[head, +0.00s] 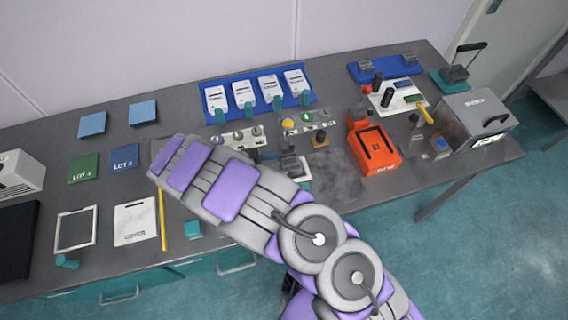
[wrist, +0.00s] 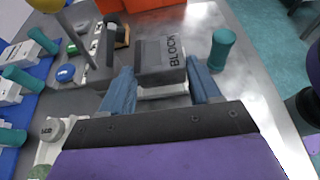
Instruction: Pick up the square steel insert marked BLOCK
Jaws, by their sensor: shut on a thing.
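The square steel insert marked BLOCK (wrist: 160,55) is a grey metal block with dark lettering on its right side. In the wrist view it sits between the two blue fingers of my gripper (wrist: 160,70), one finger on each side. My gripper is shut on it. The block appears at or just above the grey table; I cannot tell whether it is clear of it. In the head view a grey block (head: 291,164) shows just beyond my arm.
An orange device (head: 376,151) stands right of the block. A blue rack of white cards (head: 258,92) lies behind, and a grey boxy instrument (head: 474,122) is at the far right. In the wrist view a teal cylinder (wrist: 221,48) stands close right of the block.

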